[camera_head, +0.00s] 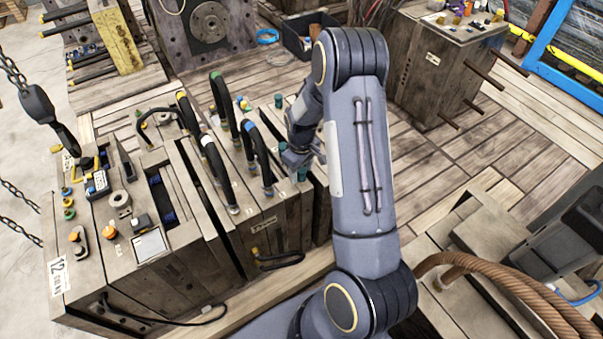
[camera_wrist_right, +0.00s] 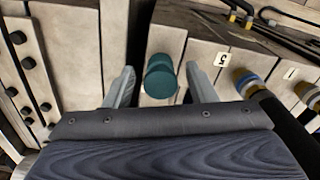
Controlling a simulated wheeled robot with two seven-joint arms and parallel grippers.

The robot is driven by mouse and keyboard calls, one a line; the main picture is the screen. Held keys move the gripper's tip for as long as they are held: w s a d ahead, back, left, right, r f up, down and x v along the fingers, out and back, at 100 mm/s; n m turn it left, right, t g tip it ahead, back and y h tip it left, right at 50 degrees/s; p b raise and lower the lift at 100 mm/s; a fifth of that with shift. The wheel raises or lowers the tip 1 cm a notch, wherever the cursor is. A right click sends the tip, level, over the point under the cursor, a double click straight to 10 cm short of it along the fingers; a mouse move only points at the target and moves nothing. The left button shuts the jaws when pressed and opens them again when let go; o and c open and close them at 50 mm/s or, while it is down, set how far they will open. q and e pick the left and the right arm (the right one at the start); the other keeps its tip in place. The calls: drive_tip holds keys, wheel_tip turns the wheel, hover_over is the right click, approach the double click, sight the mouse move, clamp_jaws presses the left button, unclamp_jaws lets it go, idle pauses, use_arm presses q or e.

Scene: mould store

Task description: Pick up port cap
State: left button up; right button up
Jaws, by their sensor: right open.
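A teal round port cap (camera_wrist_right: 160,77) stands on the wooden-looking mould block in the right wrist view, between the two fingers and apart from both as far as I can see. In the head view a teal piece (camera_head: 303,173) shows just below my right gripper (camera_head: 302,156), partly covered by it. My right gripper is open and empty, low over the right end of the mould block (camera_head: 288,222). A second teal cylinder (camera_head: 278,101) stands farther back on the block. My left gripper is not in view.
Black hoses (camera_head: 215,160) with coloured ends arch over the block left of my right gripper. Loose small parts and a white card (camera_head: 150,244) lie at its left. A chain hook (camera_head: 45,110) hangs far left. Another block (camera_head: 430,75) with rods stands at the back right.

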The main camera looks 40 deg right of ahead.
drive_tip(key=shift+c, duration=0.3)
clamp_jaws()
drive_tip(key=shift+r, duration=0.1)
wheel_tip(320, 180, up, 10)
drive_tip(key=shift+p, duration=0.5)
